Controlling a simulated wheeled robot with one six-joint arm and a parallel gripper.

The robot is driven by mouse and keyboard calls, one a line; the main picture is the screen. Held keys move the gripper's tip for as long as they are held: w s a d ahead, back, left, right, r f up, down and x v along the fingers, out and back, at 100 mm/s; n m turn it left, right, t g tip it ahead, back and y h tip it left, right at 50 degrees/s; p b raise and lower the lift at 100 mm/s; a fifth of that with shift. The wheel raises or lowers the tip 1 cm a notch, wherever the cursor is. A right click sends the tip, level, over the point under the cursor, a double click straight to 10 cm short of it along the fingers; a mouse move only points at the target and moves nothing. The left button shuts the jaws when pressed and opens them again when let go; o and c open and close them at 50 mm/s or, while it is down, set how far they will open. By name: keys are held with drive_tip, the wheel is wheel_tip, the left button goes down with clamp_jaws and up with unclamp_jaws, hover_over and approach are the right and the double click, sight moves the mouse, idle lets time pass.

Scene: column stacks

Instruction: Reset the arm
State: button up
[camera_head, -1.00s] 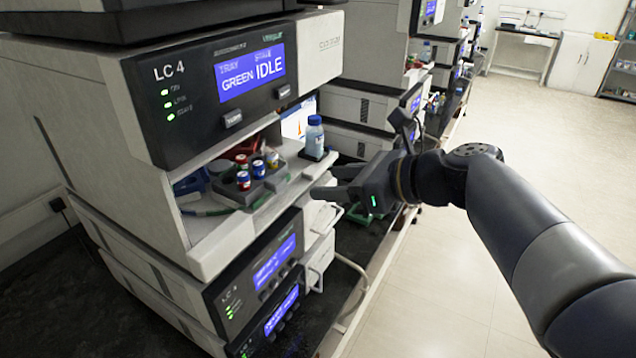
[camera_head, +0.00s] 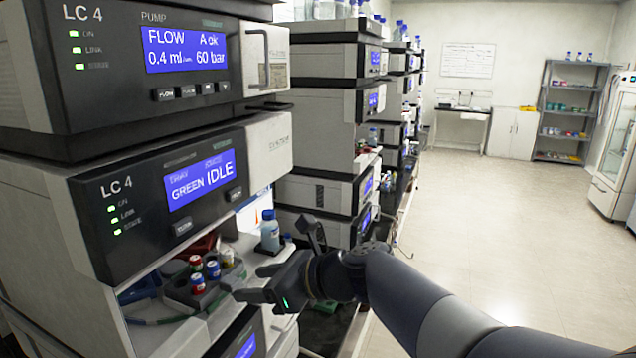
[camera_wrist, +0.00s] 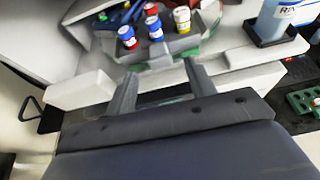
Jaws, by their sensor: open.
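My gripper (camera_head: 252,283) is open and empty, just in front of the sampler bay of the LC 4 stack. In the wrist view its two fingers (camera_wrist: 160,85) are spread, with nothing between them. My arm reaches in from the lower right in the head view.
The LC 4 sampler panel (camera_head: 160,195) reads GREEN IDLE; the pump panel (camera_head: 160,55) above shows 0.4 ml and 60 bar. A blue-capped bottle (camera_head: 269,232) stands beside the tray. More instrument stacks (camera_head: 325,120) line the bench. The floor (camera_head: 500,230) at right is clear.

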sight(231, 280)
drive_tip(key=x, duration=0.5)
drive_tip(key=shift+s+d+f, duration=0.1)
drive_tip(key=shift+d+f, duration=0.1)
drive_tip(key=shift+f, duration=0.1)
drive_tip(key=shift+r, duration=0.9)
drive_tip(key=shift+d+r, duration=0.1)
drive_tip(key=shift+r, duration=0.75)
